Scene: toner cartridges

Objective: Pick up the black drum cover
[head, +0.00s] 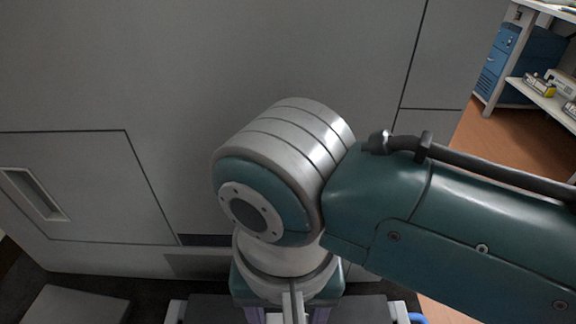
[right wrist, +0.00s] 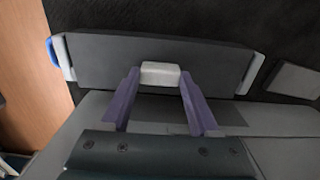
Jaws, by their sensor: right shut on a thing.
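The black drum cover (right wrist: 95,58) is a long dark panel with light grey end pieces and a light grey grip block (right wrist: 160,72) at its middle. It spans the upper part of the right wrist view. My right gripper (right wrist: 158,82) has its two purple fingers on either side of that block and is shut on it. In the head view the cover (head: 205,311) shows only in part at the bottom edge, behind my right wrist. The purple fingers are mostly cut off there. My left gripper is in neither view.
A large grey machine front (head: 180,70) with panel seams and a recessed handle (head: 35,194) fills the head view. A grey flat piece (head: 72,306) lies at lower left. A shelf (head: 545,98) with a blue cabinet (head: 525,65) stands far right, over open brown floor.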

